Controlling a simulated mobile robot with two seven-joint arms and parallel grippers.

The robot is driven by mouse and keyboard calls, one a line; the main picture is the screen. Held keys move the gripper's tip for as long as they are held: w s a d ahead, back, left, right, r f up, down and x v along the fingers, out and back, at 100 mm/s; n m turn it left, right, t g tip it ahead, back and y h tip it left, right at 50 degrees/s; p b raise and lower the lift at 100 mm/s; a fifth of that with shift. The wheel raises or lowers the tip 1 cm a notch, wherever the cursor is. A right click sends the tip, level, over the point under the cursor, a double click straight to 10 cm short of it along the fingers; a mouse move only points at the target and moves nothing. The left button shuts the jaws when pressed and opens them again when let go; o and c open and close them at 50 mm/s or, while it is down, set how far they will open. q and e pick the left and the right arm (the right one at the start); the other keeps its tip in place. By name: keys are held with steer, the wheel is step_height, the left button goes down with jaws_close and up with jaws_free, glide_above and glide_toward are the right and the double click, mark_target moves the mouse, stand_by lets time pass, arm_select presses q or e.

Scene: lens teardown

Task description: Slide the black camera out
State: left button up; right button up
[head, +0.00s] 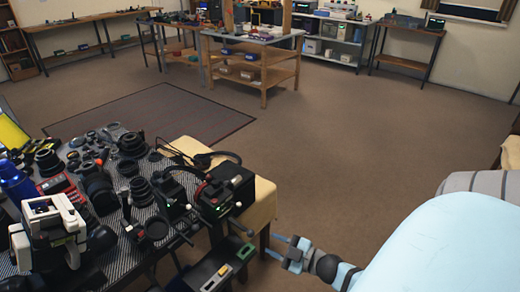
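Several black camera-like and lens-like bodies crowd the patterned worktable at the left. One dark rounded body (131,145) stands near the table's back edge, and a thick black barrel (99,192) lies nearer the middle. I cannot tell for sure which one is the black camera. My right gripper (271,246) is just off the table's right side, low in the view. Its two blue fingers point left with a gap between them and nothing held. It is apart from the black bodies. My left gripper does not show.
A white and black device (50,232) stands at the near left, by a blue bottle-like item (17,182). Open carpet (340,150) lies beyond, with workbenches along the back.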

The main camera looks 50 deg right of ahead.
steer(key=v, duration=0.7)
steer(key=shift+s, duration=0.15)
stand_by(0.3)
